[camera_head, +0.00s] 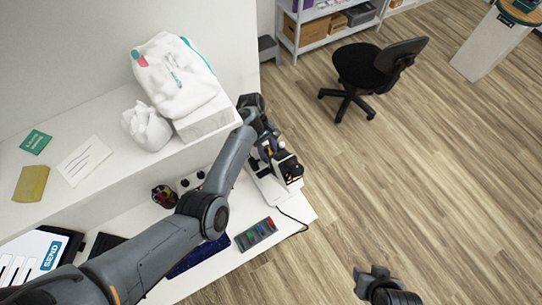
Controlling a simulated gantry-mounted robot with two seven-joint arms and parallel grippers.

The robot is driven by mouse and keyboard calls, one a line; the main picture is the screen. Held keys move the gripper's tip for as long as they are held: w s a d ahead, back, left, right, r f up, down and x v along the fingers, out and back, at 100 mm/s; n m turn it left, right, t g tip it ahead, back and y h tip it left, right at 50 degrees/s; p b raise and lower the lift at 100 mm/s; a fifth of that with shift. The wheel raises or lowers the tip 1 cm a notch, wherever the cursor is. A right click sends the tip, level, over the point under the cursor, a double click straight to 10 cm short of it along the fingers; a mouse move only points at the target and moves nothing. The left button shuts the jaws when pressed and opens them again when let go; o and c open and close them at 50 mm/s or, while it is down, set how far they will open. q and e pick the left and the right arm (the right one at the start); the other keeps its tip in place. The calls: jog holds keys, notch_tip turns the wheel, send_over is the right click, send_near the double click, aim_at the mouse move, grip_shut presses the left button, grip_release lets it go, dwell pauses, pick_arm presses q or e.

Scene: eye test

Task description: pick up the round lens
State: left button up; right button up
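I cannot clearly make out the round lens in this view. Several small dark round spots show on a white piece (191,182) behind my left forearm, too small to identify. My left gripper (268,147) is at the far end of the lower white desk, close to a black and white device (287,170). Its fingers are small and partly merged with the device, so I cannot tell whether they are open or hold anything. My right gripper (371,276) is low in the picture above the wood floor, away from the desk, and its finger state is unclear.
A remote-like panel with coloured buttons (256,234) lies on the desk (295,212) near a dark cable. A white bag (174,75) and crumpled white item (147,126) are on the upper shelf. A black chair (366,70) stands on open floor.

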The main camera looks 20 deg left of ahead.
pick_arm(q)
jog(key=shift+s+f, duration=0.1)
jog(key=shift+f, duration=0.05)
grip_shut()
